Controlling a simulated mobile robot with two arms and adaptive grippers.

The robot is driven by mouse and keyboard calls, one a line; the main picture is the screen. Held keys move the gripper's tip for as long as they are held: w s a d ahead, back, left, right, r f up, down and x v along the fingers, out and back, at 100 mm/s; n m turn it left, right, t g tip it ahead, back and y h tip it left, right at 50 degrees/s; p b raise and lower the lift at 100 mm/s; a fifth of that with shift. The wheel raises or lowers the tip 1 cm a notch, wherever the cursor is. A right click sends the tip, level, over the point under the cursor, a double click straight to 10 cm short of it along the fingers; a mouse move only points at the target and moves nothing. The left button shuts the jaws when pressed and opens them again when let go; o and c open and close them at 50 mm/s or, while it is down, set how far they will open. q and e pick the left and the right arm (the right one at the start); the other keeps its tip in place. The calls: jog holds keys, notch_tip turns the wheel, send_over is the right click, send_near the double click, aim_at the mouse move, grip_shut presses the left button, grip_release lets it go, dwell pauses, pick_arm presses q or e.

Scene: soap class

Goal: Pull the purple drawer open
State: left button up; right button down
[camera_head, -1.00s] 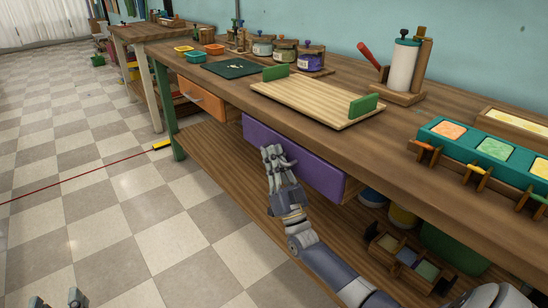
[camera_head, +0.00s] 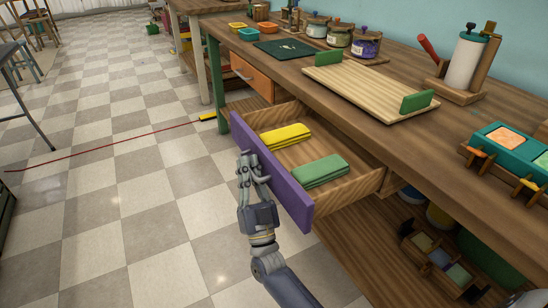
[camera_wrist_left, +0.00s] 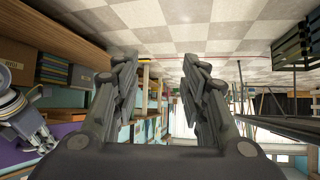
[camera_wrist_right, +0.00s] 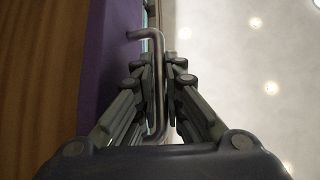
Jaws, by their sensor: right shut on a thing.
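The purple drawer (camera_head: 300,203) stands pulled out from under the wooden workbench. Its open top shows a bare wooden inside with a yellow folded cloth (camera_head: 285,136) and a green folded cloth (camera_head: 320,171). My right gripper (camera_head: 246,162) is at the outer side of the purple front. In the right wrist view, my right gripper (camera_wrist_right: 160,75) is shut on the drawer's metal bar handle (camera_wrist_right: 156,42); the purple front also shows there (camera_wrist_right: 110,60). My left gripper (camera_wrist_left: 157,75) shows only in the left wrist view, open with nothing between its fingers.
The workbench top (camera_head: 290,84) carries a wooden board (camera_head: 370,88) with green ends, jars and a paper roll stand (camera_head: 465,62). An orange drawer (camera_head: 251,76) is shut beside the purple one. Checkered floor (camera_head: 130,220) lies free at the left.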

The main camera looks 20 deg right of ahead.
pick_arm(q)
jog(key=shift+w+d+r+t, duration=0.15)
jog(key=shift+w+r+t, duration=0.15)
jog(key=shift+w+r, duration=0.1)
pick_arm(e)
jog(key=shift+s+a+f, duration=0.1)
jog(key=shift+a, duration=1.25)
jog(key=shift+s+a+f, duration=0.1)
jog(key=shift+a, duration=1.25)
jog(key=c, duration=2)
grip_release()
jog(key=shift+r, duration=0.1)
jog(key=shift+o, duration=0.2)
pick_arm(q)
jog(key=shift+d+r, duration=0.1)
pick_arm(e)
jog(key=v, duration=1.2)
jog(key=shift+y, duration=0.3)
